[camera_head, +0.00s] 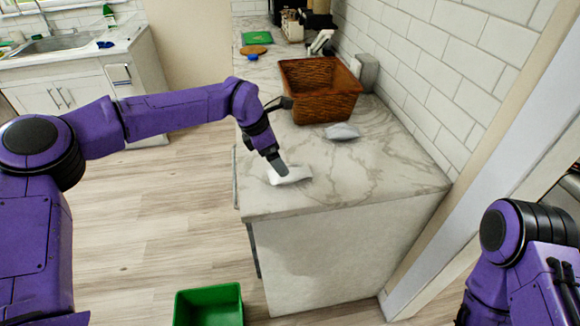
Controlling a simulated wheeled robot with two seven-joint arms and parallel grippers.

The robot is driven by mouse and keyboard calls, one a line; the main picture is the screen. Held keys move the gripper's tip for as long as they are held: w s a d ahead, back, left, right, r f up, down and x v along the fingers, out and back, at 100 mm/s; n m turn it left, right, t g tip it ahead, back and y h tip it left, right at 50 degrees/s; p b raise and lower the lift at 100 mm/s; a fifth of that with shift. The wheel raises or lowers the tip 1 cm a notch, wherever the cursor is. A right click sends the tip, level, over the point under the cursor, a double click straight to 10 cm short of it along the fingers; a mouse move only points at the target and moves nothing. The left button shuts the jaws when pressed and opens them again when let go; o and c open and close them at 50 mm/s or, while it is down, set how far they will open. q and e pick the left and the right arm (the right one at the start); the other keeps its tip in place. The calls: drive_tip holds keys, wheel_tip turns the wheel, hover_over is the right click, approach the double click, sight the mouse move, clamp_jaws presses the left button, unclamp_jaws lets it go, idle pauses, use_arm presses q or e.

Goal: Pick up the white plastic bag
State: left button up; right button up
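A small white plastic bag (296,176) lies on the marble counter (370,180) near its front left edge. My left gripper (280,169) reaches down from above, and its fingertips are at the bag, overlapping its upper left part in the picture. I cannot tell whether the fingers are open or closed on it. A second pale, greyish-white bag-like item (342,132) lies farther back, in front of the basket. My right gripper is out of view; only part of my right arm shows at the lower right.
A brown wicker basket (318,105) stands behind the pale item. A green board (257,38), a round brown board (253,50) and a blue item (252,58) lie farther back. A green bin (209,305) is on the floor. The tiled wall bounds the counter's right.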

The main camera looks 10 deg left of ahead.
sight(288, 166)
use_arm(q)
drive_tip(key=shift+s+d+f+p, duration=0.2)
drive_tip(key=shift+s+d+p, duration=0.35)
drive_tip(key=shift+d, duration=0.1)
drive_tip(key=shift+w+d+f+p, duration=0.4)
drive_tip(key=shift+w+f+p, duration=0.1)
drive_tip(key=shift+f+p, duration=0.2)
drive_tip(key=f, duration=0.1)
drive_tip(key=w+f, duration=0.2)
drive_tip(key=f, duration=0.1)
drive_tip(key=shift+w+d, duration=0.2)
drive_tip(key=shift+d, duration=0.1)
drive_tip(key=shift+s+r, duration=0.3)
drive_tip(key=shift+s, duration=0.15)
drive_tip(key=shift+c, duration=0.6)
drive_tip(key=shift+s+r, duration=0.1)
drive_tip(key=c, duration=1)
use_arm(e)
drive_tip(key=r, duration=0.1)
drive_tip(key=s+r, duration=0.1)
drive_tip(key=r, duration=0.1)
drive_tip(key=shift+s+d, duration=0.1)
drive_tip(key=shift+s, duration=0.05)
